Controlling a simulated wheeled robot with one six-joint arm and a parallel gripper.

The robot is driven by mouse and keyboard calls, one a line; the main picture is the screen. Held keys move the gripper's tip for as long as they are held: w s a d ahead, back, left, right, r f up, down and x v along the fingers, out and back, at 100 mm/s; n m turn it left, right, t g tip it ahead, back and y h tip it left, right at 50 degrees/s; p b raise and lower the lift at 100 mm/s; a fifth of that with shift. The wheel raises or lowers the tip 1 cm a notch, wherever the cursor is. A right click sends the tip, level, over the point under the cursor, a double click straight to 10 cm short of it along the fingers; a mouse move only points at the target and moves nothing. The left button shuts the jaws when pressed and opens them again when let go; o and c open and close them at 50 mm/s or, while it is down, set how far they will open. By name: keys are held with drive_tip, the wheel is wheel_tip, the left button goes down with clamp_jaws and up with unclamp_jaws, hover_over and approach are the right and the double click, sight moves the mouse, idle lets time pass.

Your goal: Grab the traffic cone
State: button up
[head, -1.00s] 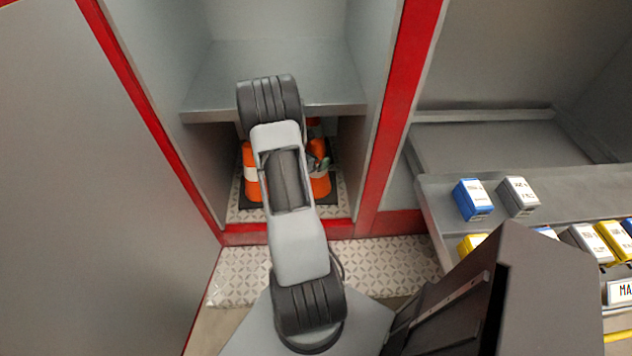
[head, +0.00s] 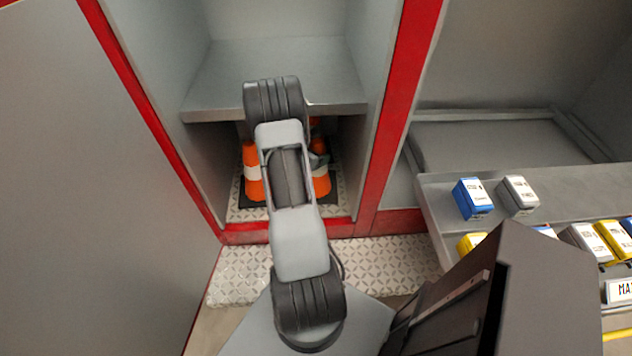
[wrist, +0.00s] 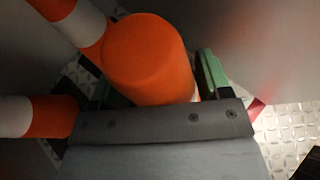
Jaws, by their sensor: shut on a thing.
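Orange-and-white traffic cones stand in the lower bay of the cabinet. In the head view one cone (head: 252,172) shows left of my arm and another (head: 321,180) shows right of it. In the wrist view an orange cone (wrist: 150,60) fills the space between the fingers of my gripper (wrist: 152,86). The gripper is shut on this cone, with a green-padded finger on its right side. Two more orange-and-white cones show at the upper left (wrist: 80,22) and left (wrist: 40,116). In the head view my arm hides most of the gripper.
A grey shelf (head: 330,92) lies above the cone bay. Red-edged cabinet walls (head: 385,120) close in on both sides. A patterned metal step (head: 240,275) lies in front. To the right, a shelf holds blue (head: 472,198), grey and yellow boxes.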

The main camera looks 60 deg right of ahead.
drive_tip(key=c, duration=0.7)
drive_tip(key=shift+c, duration=0.7)
drive_tip(key=shift+r, duration=0.2)
